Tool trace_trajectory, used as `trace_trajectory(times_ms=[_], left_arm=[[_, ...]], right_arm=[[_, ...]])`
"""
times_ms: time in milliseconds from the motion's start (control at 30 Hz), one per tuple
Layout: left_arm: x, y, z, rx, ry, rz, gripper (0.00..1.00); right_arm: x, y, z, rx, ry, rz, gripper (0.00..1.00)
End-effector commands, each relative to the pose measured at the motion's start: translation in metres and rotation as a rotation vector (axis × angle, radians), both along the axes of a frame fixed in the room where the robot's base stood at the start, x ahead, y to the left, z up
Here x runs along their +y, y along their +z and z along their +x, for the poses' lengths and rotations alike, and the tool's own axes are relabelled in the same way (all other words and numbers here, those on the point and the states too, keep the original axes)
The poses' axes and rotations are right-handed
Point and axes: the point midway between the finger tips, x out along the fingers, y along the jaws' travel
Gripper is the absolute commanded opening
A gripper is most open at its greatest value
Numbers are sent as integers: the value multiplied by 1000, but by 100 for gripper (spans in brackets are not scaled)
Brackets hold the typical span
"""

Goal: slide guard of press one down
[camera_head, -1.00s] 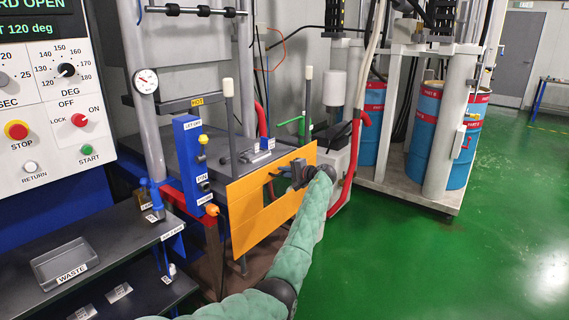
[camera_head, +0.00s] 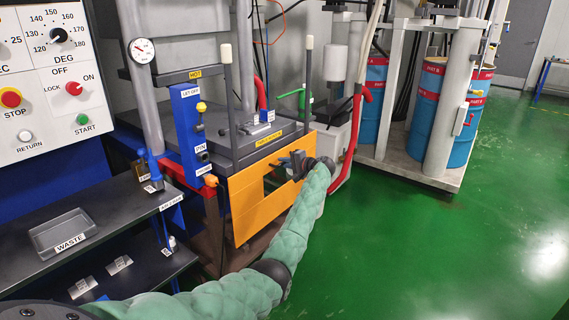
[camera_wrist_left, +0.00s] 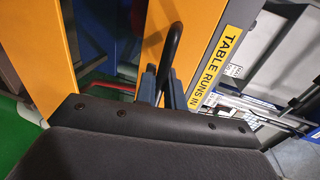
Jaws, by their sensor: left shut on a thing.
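The guard of the press is an orange panel (camera_head: 246,208) with a window, standing at the front of the press table between two grey posts with white caps. It also shows as orange strips in the left wrist view (camera_wrist_left: 42,48). My left gripper (camera_head: 296,167) is at the guard's front, shut on its dark handle (camera_wrist_left: 172,48). In the left wrist view the fingers (camera_wrist_left: 160,88) close around the bar. The guard's top edge sits below the yellow label (camera_head: 269,138) on the table front. My right gripper is not in view.
A blue button post (camera_head: 189,130) stands left of the guard. A shelf with a waste tray (camera_head: 62,233) is at the lower left. A red pipe (camera_head: 352,140) rises at the right. Blue drums (camera_head: 425,105) stand behind. The green floor at right is clear.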

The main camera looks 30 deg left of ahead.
Motion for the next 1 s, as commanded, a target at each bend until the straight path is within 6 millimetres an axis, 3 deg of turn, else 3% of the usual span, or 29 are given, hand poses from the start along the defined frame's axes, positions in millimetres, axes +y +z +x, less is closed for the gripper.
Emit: trace_trajectory(times_ms=[33, 67, 133, 567, 1000], left_arm=[[-2, -9, -1, 8, 1, -5, 0], [-2, -9, -1, 8, 1, -6, 13], [-2, -9, -1, 9, 0, -5, 26], [-4, -4, -1, 4, -1, -3, 26], [-62, 6, -5, 5, -2, -5, 26]], right_arm=[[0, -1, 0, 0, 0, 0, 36], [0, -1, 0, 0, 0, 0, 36], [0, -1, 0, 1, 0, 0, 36], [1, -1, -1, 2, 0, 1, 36], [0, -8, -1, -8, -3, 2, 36]])
